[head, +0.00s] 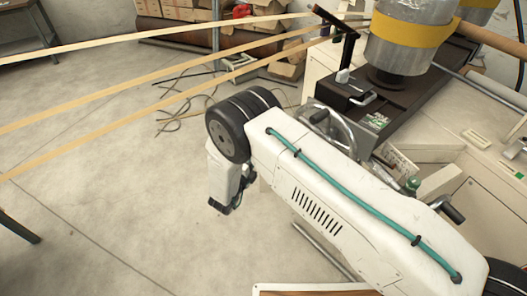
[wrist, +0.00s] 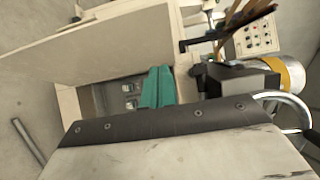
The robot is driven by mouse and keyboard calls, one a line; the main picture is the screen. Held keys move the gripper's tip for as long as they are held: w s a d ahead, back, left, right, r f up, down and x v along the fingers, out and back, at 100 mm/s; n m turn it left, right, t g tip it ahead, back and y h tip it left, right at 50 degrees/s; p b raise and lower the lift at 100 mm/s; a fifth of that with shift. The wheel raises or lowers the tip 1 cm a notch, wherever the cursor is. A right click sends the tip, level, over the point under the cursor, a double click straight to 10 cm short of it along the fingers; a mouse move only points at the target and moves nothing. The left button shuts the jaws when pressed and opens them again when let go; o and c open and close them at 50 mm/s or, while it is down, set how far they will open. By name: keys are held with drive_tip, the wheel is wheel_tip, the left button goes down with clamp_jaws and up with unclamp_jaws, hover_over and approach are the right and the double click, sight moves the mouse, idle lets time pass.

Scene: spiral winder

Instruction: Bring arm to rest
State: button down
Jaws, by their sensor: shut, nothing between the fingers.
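My arm (head: 335,205) reaches from the lower right of the head view up to a black joint in the middle. From there its last part hangs down over the bare floor. My gripper (head: 222,205) is at the lower end, small and dark, with its fingers hard to make out. In the wrist view the two teal fingers (wrist: 157,88) are together with nothing held between them. The gripper touches nothing that I can see.
The winding machine (head: 425,110) stands at right, close behind my arm, with a yellow-banded metal cylinder (head: 412,42). Pale strips (head: 140,77) stretch across the upper left. Cables (head: 185,100) lie on the floor near shelved boxes. The floor at left is mostly clear.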

drive_tip(key=s+a+f+n+g+y, duration=0.45)
drive_tip(key=a+f+n+y, duration=0.2)
drive_tip(key=f+n, duration=0.25)
drive_tip(key=s+d+r+n+g+y, duration=0.2)
drive_tip(key=s+r+n+g, duration=0.15)
drive_tip(key=r, duration=0.45)
drive_tip(key=s+d+r+n+g+y, duration=0.1)
drive_tip(key=s+d+r+n+g, duration=0.25)
drive_tip(key=r, duration=0.55)
drive_tip(key=s+d+r+n+g+y, duration=0.1)
drive_tip(key=s+r+n+g+y, duration=0.15)
drive_tip(key=r+n+g, duration=0.4)
drive_tip(key=s+d+r+t+h, duration=0.1)
drive_tip(key=s+d+r, duration=1.2)
drive_tip(key=d+r, duration=0.1)
drive_tip(key=s+d+r+n+t+h, duration=0.1)
drive_tip(key=s+d+r+t+h, duration=0.1)
drive_tip(key=s+d+r, duration=1.1)
drive_tip(key=d+r, duration=0.1)
drive_tip(key=d, duration=0.2)
drive_tip(key=shift+d+r+t+h, duration=0.15)
drive_tip(key=shift+d+t+h, duration=0.15)
drive_tip(key=shift+d, duration=0.1)
